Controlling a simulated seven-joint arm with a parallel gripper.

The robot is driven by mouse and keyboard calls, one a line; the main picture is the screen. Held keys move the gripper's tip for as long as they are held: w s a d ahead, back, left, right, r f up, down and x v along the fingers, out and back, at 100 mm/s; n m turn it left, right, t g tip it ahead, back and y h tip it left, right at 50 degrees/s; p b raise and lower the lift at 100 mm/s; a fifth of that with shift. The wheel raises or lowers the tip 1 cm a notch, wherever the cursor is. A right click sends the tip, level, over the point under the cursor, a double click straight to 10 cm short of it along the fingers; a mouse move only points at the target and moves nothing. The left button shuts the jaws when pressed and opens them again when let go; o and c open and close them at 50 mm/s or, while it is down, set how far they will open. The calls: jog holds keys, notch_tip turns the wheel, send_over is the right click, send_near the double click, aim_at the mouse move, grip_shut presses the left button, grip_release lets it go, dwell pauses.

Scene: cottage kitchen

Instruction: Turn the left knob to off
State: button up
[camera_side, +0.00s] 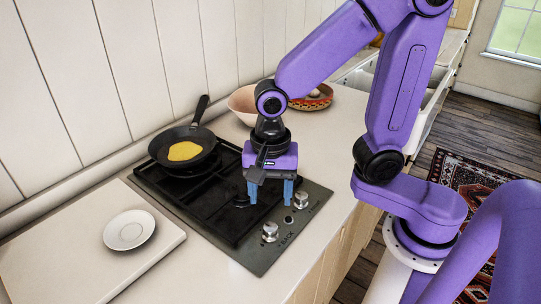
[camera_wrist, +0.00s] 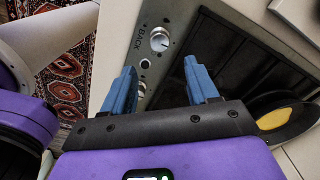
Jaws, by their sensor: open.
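The hob (camera_side: 258,262) has two silver knobs on its front strip. The left knob (camera_side: 270,232) in the side view stands beside the printed word BACK; it shows with its pointer line in the wrist view (camera_wrist: 159,40). The right knob (camera_side: 301,200) stands farther back; in the wrist view it is mostly hidden behind a finger. A small black button (camera_wrist: 145,63) sits between the knobs. My gripper (camera_side: 270,197) points down above the hob with its blue fingers apart and empty. It appears clear of the left knob, which lies outside the fingers in the wrist view (camera_wrist: 160,70).
A black pan (camera_side: 163,148) with a yellow round food (camera_side: 185,151) sits on the back burner. A white saucer (camera_side: 129,230) lies on a pale board (camera_side: 80,266) left of the hob. Bowls (camera_side: 242,104) stand behind my gripper. The counter front is clear.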

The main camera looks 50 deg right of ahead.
notch_tip(320, 180, up, 9)
jog(key=shift+f, duration=0.2)
dwell(0.4)
jog(key=s+d+f+n, duration=0.3)
jog(key=s+n, duration=0.3)
jog(key=n, duration=0.6)
jog(key=s+d+f+n, duration=0.3)
jog(key=s+d+n, duration=0.3)
jog(key=n, duration=0.5)
jog(key=shift+d+f+n, duration=0.2)
jog(key=shift+f+n, duration=0.1)
jog(key=shift+n, duration=0.1)
